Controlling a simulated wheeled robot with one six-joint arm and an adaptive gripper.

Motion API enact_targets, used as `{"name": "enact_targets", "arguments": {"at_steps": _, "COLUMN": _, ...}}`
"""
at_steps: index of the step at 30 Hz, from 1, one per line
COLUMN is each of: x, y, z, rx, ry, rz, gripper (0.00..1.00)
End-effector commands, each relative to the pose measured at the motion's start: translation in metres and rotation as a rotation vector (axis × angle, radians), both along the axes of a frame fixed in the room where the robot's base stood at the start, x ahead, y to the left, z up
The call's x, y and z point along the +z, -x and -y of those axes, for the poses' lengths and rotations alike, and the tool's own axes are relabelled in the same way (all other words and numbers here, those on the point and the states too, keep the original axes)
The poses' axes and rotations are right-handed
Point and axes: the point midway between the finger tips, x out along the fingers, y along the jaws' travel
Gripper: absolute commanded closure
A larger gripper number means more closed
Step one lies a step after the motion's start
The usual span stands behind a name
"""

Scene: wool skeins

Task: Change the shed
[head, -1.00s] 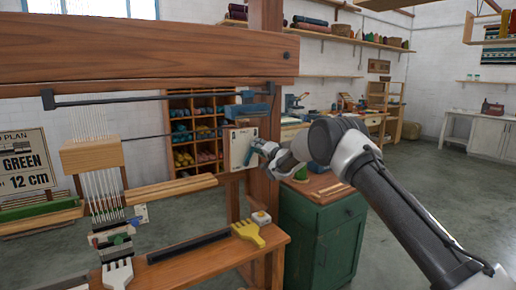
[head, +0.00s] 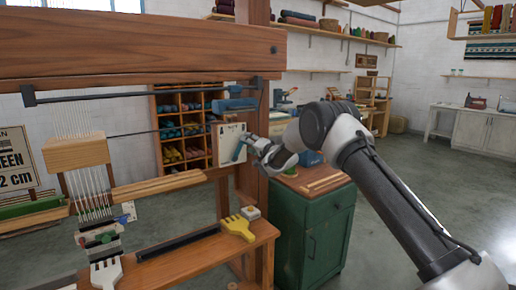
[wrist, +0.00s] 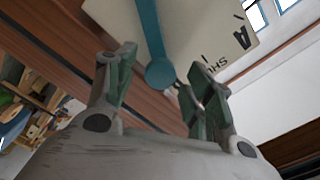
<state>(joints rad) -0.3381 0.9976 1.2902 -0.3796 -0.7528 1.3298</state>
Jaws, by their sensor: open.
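The loom's pale plate (head: 228,143) hangs on the right wooden post and bears a teal lever (head: 239,150). In the wrist view the plate (wrist: 205,30) shows part of its dark lettering. There the lever (wrist: 152,35) runs down to a round knob between my fingertips. My gripper (wrist: 158,74) is open, with one finger on each side of the knob. I cannot tell whether either finger touches it. In the head view my gripper (head: 256,147) is just right of the lever. The white warp threads (head: 90,185) hang at the left through a wooden bar (head: 75,154).
A bench (head: 205,250) below holds a yellow comb (head: 238,228) and a white comb (head: 105,273). A green cabinet (head: 312,235) stands under my arm. The thick loom beam (head: 130,50) crosses above. Open floor (head: 440,185) lies to the right.

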Motion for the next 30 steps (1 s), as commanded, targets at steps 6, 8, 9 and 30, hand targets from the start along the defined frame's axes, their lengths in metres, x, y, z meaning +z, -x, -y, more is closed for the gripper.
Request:
{"name": "enact_targets", "arguments": {"at_steps": 6, "x": 0.001, "y": 0.041, "z": 0.028, "rx": -0.002, "ry": -0.001, "rz": -0.002, "gripper": 0.47}}
{"name": "enact_targets", "arguments": {"at_steps": 8, "x": 0.000, "y": 0.051, "z": 0.036, "rx": -0.002, "ry": 0.000, "rz": -0.002, "gripper": 0.47}}
{"name": "enact_targets", "arguments": {"at_steps": 9, "x": 0.000, "y": 0.057, "z": 0.040, "rx": -0.002, "ry": 0.000, "rz": -0.002, "gripper": 0.47}}
{"name": "enact_targets", "arguments": {"at_steps": 30, "x": -0.017, "y": 0.076, "z": 0.056, "rx": -0.013, "ry": 0.125, "rz": 0.002, "gripper": 0.47}}
